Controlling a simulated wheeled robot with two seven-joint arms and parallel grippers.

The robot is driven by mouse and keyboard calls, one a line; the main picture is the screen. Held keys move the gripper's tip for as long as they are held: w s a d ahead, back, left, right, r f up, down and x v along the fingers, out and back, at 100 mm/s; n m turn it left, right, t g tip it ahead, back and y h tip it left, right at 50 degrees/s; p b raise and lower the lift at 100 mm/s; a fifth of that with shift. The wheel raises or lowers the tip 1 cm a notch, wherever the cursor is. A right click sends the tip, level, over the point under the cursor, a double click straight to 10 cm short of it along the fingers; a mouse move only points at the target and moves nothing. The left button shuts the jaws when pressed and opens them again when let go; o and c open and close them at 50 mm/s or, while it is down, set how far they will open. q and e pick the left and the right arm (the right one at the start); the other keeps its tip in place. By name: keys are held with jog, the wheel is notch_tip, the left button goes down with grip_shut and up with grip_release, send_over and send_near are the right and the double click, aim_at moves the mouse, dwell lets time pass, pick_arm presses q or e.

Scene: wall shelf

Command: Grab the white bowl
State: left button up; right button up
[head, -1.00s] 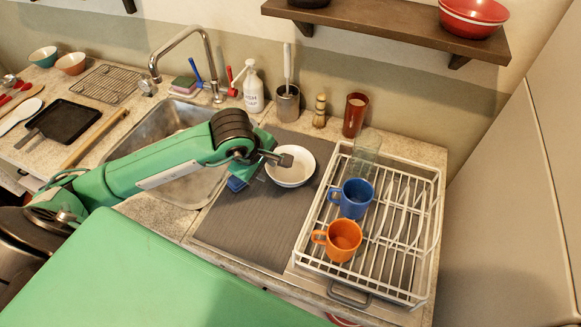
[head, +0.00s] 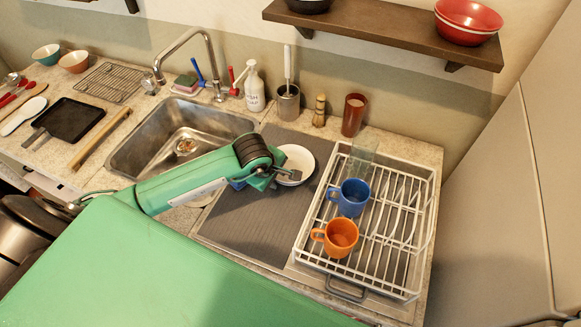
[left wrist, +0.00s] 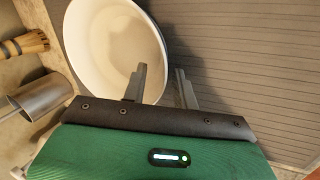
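The white bowl (head: 299,155) stands on the grey ribbed mat (head: 245,228) between the sink and the dish rack. My left gripper (head: 288,174) is at the bowl's near side and covers part of it in the head view. In the left wrist view, the bowl (left wrist: 105,45) fills the upper left. There, my left gripper (left wrist: 160,84) is open, with one finger over the inside of the bowl and the other outside its rim, over the mat. I cannot tell whether either finger touches the bowl. My right gripper is not in view.
A white dish rack (head: 396,284) with a blue mug (head: 351,198), an orange mug (head: 340,238) and a clear glass (head: 361,160) stands right of the mat. A shelf (head: 385,30) hangs above.

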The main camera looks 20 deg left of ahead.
pick_arm(q)
grip_shut()
jog(key=shift+r, duration=0.2)
